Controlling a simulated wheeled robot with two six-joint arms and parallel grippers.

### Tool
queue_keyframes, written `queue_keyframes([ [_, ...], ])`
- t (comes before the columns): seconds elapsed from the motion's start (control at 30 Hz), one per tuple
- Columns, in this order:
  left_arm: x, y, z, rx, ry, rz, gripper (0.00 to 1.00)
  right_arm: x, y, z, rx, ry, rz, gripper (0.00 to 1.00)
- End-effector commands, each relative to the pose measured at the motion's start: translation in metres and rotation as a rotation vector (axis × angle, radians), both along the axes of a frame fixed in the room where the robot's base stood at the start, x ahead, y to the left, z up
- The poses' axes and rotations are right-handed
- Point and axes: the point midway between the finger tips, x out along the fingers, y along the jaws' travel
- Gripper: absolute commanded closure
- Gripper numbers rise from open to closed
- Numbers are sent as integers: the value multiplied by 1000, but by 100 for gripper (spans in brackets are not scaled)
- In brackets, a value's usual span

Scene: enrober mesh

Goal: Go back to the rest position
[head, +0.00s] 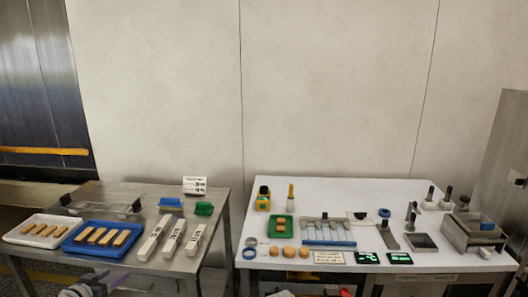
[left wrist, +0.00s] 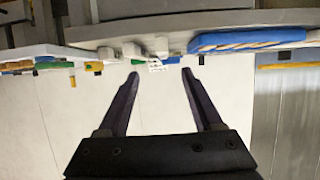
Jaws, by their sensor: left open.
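My left gripper (head: 92,284) shows only in part at the bottom left of the head view, low in front of the left steel table. In the left wrist view its two dark fingers (left wrist: 160,76) are spread wide, with nothing between them but the pale wall and a small white sign behind. It is open and empty, apart from the tables and trays. I cannot make out my right gripper in either view.
The steel table (head: 130,271) holds a white tray (head: 7,237) and a blue tray (head: 69,246) of bars, plus white blocks (head: 173,240). The white table (head: 330,190) holds a green tray (head: 271,235), tools, dark panels and a metal box (head: 462,240). A gap separates the tables.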

Motion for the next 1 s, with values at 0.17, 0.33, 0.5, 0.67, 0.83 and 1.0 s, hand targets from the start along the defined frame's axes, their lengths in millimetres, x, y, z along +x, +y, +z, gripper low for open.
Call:
queue_keyframes([
  [0.17, 5, -26, -5, -16, 40, -47, 33, 0, 0, 3, 0, 0, 0, 0],
  [0.33, 9, -53, -12, -35, 91, -95, 33, 0, 0, 5, 0, 0, 0, 0],
  [0.5, 12, -97, -24, -56, 179, -169, 33, 0, 0, 8, 0, 0, 0, 0],
  [0.67, 9, -151, -38, -75, 303, -250, 33, 0, 0, 13, 0, 0, 0, 0],
  [0.83, -11, -230, -60, -71, 516, -348, 33, 0, 0, 22, 0, 0, 0, 0],
  [1.0, -54, -304, -81, -4, 787, -392, 33, 0, 0, 31, 0, 0, 0, 0],
])
